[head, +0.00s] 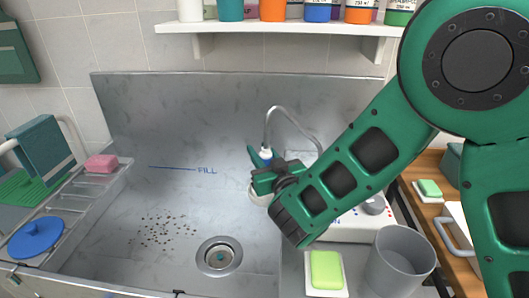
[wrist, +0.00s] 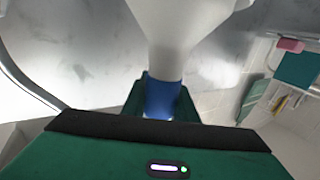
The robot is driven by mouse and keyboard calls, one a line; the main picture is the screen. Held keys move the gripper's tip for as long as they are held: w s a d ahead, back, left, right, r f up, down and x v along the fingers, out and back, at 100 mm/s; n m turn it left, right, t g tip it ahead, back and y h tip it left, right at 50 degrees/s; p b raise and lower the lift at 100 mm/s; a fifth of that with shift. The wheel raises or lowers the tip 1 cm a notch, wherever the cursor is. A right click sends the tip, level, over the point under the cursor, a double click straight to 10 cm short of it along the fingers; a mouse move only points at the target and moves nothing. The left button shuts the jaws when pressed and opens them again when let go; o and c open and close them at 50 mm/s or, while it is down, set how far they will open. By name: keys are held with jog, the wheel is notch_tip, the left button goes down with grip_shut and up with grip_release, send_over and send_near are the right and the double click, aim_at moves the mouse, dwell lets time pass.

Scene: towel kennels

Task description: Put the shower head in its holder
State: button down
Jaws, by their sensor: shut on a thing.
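My gripper (head: 262,172) is shut on the shower head (head: 257,194) above the steel basin, a little right of the FILL line. In the wrist view the shower head (wrist: 175,35) is a white flared piece with a blue band, and the green fingers (wrist: 161,98) close around that band. In the head view its white face hangs below the fingers, and a grey hose (head: 284,110) arches above and behind it. My gripper and arm hide part of it. I cannot make out the holder for certain; my arm covers much of the right side.
The steel basin (head: 120,190) has a drain (head: 219,257) and dark specks (head: 165,231). A shelf (head: 285,27) of bottles runs above the back wall. A grey cup (head: 400,262) and a green bar (head: 326,270) stand front right. A rack (head: 85,205) with pink and blue things lies left.

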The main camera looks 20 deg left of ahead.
jog(key=c, duration=1.3)
grip_release()
jog(key=shift+c, duration=0.2)
jog(key=shift+r, duration=0.1)
jog(key=s+a+r, duration=0.5)
jog(key=s+r, duration=0.5)
jog(key=r, duration=0.1)
jog(key=shift+s, duration=0.15)
